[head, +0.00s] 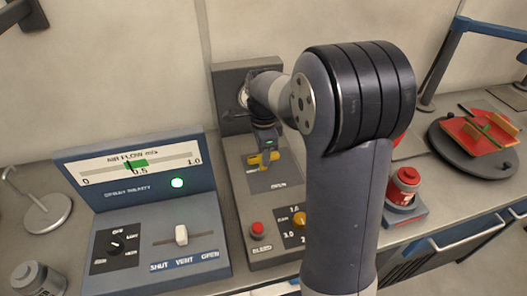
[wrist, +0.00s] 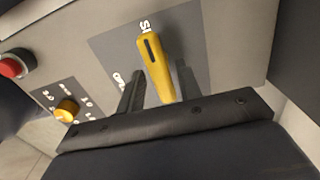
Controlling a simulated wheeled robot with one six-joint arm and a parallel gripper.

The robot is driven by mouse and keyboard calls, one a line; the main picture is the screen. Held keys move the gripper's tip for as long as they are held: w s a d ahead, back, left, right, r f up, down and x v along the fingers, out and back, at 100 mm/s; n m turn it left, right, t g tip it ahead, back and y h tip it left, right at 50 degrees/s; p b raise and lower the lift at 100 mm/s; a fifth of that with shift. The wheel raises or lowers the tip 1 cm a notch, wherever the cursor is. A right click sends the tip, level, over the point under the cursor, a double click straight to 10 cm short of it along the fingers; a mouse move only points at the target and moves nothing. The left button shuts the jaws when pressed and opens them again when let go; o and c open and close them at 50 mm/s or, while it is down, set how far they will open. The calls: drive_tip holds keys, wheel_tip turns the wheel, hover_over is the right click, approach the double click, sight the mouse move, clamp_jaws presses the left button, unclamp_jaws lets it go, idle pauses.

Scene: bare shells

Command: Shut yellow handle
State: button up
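The yellow handle (head: 263,160) sits on a grey plate of the middle console in the head view, below my arm's wrist. In the wrist view the yellow handle (wrist: 156,70) has a dark slot at its far end, which lies beside partly hidden lettering that starts with "S". The word OPEN (head: 279,185) is printed nearer the front of the plate. My gripper (wrist: 159,82) has one dark finger on each side of the handle. The fingers look apart, with a visible gap on the left side. Contact on the right side cannot be told. In the head view the fingertips are hard to make out.
A red BLEED button (head: 257,229) and a yellow knob (head: 299,218) are in front of the handle. An air flow panel (head: 135,175) stands left. A red canister (head: 402,187) and a round dark tray (head: 440,140) are right. A wall stands behind.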

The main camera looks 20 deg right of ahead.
drive_tip(key=shift+o, duration=0.6)
wheel_tip(320, 180, up, 11)
drive_tip(key=shift+f, duration=0.15)
wheel_tip(320, 180, down, 11)
drive_tip(key=shift+r, duration=0.2)
drive_tip(key=shift+f, duration=0.15)
drive_tip(key=shift+n, duration=0.3)
idle(0.5)
